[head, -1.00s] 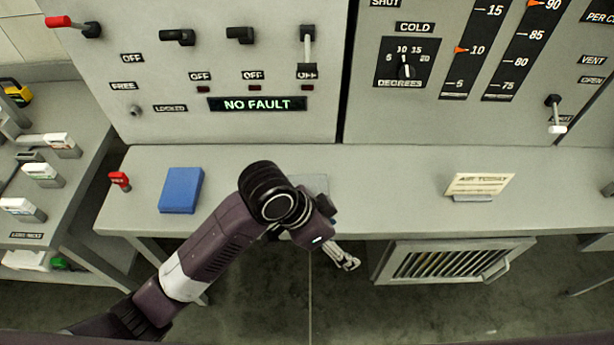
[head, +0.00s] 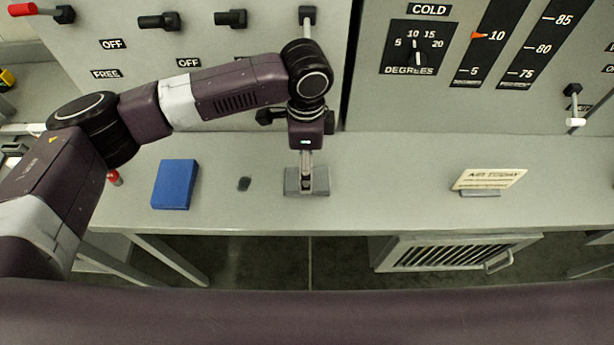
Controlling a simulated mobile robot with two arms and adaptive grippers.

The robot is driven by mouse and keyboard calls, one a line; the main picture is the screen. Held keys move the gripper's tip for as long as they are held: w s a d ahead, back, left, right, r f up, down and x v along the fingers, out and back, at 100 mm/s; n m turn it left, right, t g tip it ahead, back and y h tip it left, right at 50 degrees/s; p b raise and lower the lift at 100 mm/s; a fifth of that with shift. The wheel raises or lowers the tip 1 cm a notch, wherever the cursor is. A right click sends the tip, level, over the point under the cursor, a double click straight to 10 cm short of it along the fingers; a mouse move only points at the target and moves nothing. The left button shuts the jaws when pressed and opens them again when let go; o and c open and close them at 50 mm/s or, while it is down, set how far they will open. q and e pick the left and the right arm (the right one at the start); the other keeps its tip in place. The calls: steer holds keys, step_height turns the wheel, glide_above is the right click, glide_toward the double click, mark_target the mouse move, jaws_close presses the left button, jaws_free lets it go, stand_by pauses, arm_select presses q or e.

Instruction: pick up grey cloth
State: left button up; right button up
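A small grey cloth (head: 292,187) lies on the pale grey counter, in the middle of the head view. My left arm reaches in from the left, and my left gripper (head: 308,182) points down over the cloth. The fingers cover the cloth's middle, and its edges show to the left and right of them. I cannot tell whether the fingers touch the cloth or whether they are open or shut. My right gripper is not in view.
A blue block-like object (head: 175,184) lies on the counter (head: 400,180) to the left. A small dark patch (head: 244,184) is between it and the cloth. A cream sign (head: 488,179) stands at the right. The control panel (head: 400,100) rises behind.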

mark_target(321, 182)
arm_select(q)
step_height(321, 182, down, 5)
steer(key=shift+d+r+p, duration=0.1)
steer(key=shift+r+p, duration=0.1)
steer(key=shift+p, duration=0.7)
steer(key=shift+f, duration=0.3)
steer(key=shift+c, duration=0.6)
steer(key=c, duration=1)
